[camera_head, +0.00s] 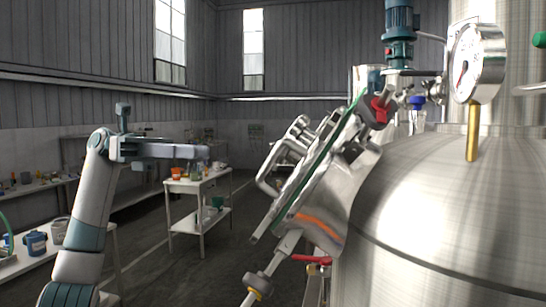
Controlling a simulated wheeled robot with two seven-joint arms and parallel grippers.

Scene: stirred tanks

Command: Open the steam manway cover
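The steam manway cover (296,172) is a shiny metal lid seen nearly edge-on, tilted on the side of the steel tank (440,215). A green line runs along its edge, next to the metal manway neck (345,190). The cover appears to lie against the neck; any small gap is too fine to tell. A bent metal handle (266,175) sticks out on its left side. My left gripper (204,152) points right towards the cover, apart from it in the picture, with nothing visible held. Its finger opening is seen side-on and unclear. My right gripper is out of view.
A pressure gauge (478,62) on a brass stem and a blue motor (399,22) stand on the tank top. A red-handled valve (312,259) sits below the neck. A white table (199,187) with small items stands behind my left gripper. Dark floor lies between.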

